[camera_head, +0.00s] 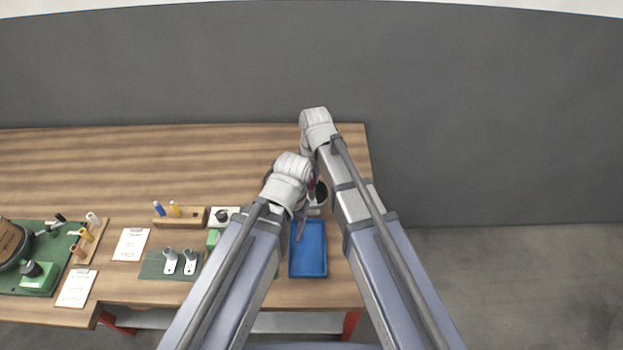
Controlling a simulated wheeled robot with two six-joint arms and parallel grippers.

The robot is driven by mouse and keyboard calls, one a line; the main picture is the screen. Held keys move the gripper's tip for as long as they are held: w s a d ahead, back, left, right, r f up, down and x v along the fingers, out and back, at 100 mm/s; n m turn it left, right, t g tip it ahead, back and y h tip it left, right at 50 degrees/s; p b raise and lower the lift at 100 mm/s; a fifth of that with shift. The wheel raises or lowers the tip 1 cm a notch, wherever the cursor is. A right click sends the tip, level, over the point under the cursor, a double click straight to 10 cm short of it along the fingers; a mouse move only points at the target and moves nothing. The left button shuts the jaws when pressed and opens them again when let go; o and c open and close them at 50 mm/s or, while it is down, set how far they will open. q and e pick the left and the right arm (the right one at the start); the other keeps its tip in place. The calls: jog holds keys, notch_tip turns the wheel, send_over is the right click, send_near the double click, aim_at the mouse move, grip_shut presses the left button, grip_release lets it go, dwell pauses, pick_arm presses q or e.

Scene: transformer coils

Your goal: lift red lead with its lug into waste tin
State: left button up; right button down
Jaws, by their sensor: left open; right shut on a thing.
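A bit of the red lead (312,184) shows as a small red patch between my two arms. My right gripper (315,172) is shut on the lead there, mostly hidden under its own wrist. The lug cannot be made out. A round, dark-mouthed tin (321,193) with a pale lower edge, apparently the waste tin, is just right of the red patch and partly covered by my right arm. My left gripper (301,228) is open and points down near the upper left of the blue tray. Whether it touches anything is unclear.
The blue tray (309,262) looks empty. The table's right edge is close to my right arm.

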pick_arm(q)
jog(key=shift+f, duration=0.45)
pick_arm(e)
jog(key=shift+f, duration=0.45)
jog(key=shift+c, duration=1.4)
grip_release()
pick_arm(q)
jog(key=shift+r, duration=0.1)
pick_arm(e)
jog(key=shift+r, duration=0.1)
notch_tip(320, 180, up, 9)
jog(key=p, duration=0.8)
jog(key=shift+p, duration=0.35)
pick_arm(q)
notch_tip(320, 180, up, 9)
